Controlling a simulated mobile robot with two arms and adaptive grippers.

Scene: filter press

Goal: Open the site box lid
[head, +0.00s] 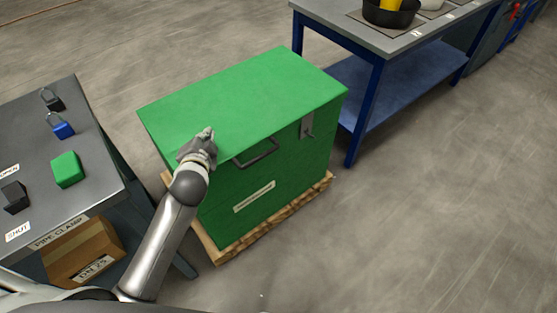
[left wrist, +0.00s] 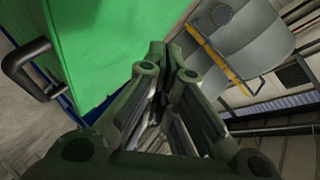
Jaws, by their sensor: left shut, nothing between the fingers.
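The site box (head: 265,185) is a large green chest on a wooden pallet. Its flat green lid (head: 245,95) looks shut. A dark bar handle (head: 257,154) sits on the front face, just under the lid's edge. A metal hasp (head: 307,124) hangs at the right of the front. My left gripper (head: 208,133) is shut and empty, at the lid's front edge, left of the handle; contact cannot be told. In the left wrist view its fingers (left wrist: 168,55) are together, with the handle (left wrist: 28,65) and green lid (left wrist: 100,45) to the left. My right gripper is not seen.
A grey table (head: 95,150) on the left holds two padlocks, a green block and a dark block. A cardboard box (head: 85,252) sits below it. A blue-legged bench (head: 345,35) stands behind right. Floor (head: 430,220) to the right is clear.

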